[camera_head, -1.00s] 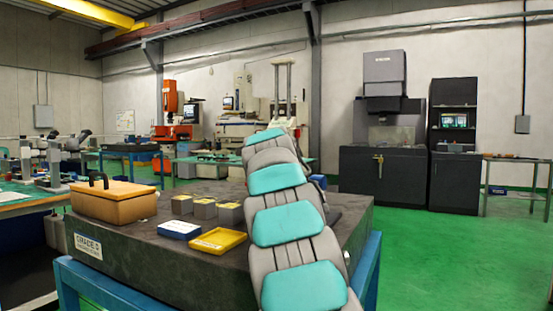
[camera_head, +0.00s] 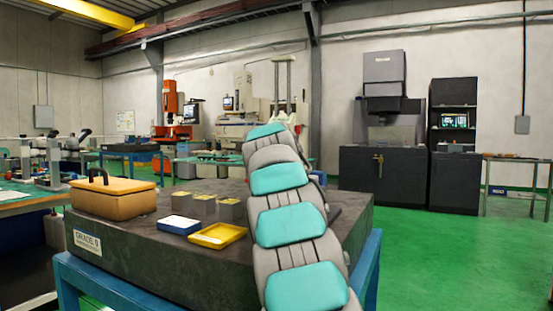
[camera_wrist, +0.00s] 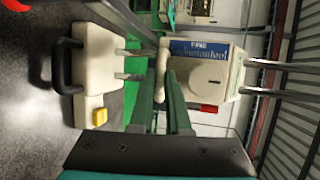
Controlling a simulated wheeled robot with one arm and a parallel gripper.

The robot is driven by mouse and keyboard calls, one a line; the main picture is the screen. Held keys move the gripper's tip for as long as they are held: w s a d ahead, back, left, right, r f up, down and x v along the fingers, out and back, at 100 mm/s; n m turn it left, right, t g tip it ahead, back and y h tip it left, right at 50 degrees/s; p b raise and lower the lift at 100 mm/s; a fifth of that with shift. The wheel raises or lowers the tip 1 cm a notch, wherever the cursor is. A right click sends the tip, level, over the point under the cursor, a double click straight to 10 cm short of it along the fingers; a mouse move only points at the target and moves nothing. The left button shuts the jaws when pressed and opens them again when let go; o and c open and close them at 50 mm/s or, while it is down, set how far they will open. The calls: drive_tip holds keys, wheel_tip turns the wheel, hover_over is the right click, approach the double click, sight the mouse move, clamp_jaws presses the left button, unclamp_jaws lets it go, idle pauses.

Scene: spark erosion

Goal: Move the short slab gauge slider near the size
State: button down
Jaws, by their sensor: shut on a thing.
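A double-column gauge stands at the far end of the slab. In the wrist view it lies sideways, with its pale base (camera_wrist: 97,60), black handle and yellow button at left. Its cream slider (camera_wrist: 230,75), with a blue label and a round dial, sits on two steel columns (camera_wrist: 270,67). My gripper (camera_wrist: 167,80) has its green fingers close around a pale bar at the slider's base-side edge and is shut on it. In the head view the columns (camera_head: 283,78) rise behind my arm, which hides my gripper and most of the slider.
The dark slab (camera_head: 125,243) on a blue stand carries a tan case (camera_head: 112,199), several grey yellow-topped blocks (camera_head: 204,207), a blue tray (camera_head: 179,225) and a yellow tray (camera_head: 218,236). Green floor is clear at right, before dark machines (camera_head: 384,175).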

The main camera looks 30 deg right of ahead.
drive_tip(key=shift+r, duration=0.1)
drive_tip(key=c, duration=0.9)
unclamp_jaws()
drive_tip(key=shift+s+a, duration=0.1)
drive_tip(key=shift+b+v, duration=0.65)
drive_tip(key=shift+v, duration=3.15)
